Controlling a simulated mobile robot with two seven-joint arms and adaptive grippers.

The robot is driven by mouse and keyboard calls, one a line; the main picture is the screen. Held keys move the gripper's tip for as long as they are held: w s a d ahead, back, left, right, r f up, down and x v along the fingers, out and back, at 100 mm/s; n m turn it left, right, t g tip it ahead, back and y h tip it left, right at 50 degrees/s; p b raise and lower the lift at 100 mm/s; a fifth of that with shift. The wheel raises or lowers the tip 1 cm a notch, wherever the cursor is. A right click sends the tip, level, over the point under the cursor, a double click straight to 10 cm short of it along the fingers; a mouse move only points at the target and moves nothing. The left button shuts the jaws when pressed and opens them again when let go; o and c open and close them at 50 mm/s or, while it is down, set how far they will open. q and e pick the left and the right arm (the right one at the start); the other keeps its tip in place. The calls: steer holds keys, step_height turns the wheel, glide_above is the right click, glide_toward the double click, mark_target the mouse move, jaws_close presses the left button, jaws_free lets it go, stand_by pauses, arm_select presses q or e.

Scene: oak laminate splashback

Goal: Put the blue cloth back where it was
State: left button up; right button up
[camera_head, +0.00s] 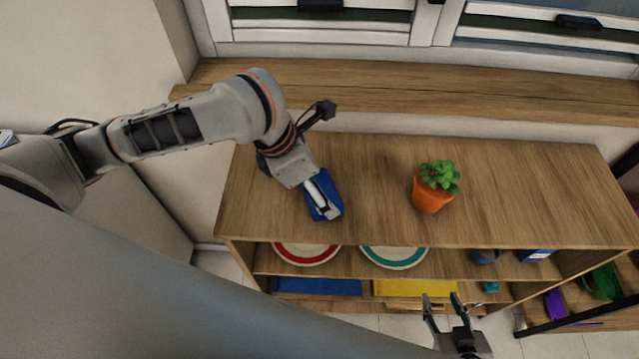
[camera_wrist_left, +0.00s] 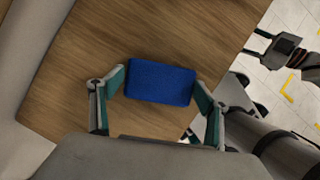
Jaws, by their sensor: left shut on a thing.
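The blue cloth (camera_head: 330,187), a small folded rectangular block, is in my left gripper (camera_head: 322,203) over the left part of the wooden top. In the left wrist view the cloth (camera_wrist_left: 160,82) lies between the two fingers of my left gripper (camera_wrist_left: 160,88), which is shut on it. I cannot tell whether the cloth touches the wood. My right gripper (camera_head: 441,301) is open and empty in front of the shelf unit, low in the head view.
The wooden shelf unit (camera_head: 530,190) has a potted plant (camera_head: 434,190) on top, right of my left gripper. Below are a red-rimmed plate (camera_head: 305,256), a teal-rimmed plate (camera_head: 393,262), a flat blue item (camera_head: 317,286) and a yellow one (camera_head: 411,288). The top's right part is clear.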

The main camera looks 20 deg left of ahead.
arm_select(q)
steer(key=o, duration=0.9)
steer(key=shift+o, duration=0.6)
steer(key=shift+r, duration=0.1)
steer(key=p+v, duration=0.3)
steer(key=v, duration=0.9)
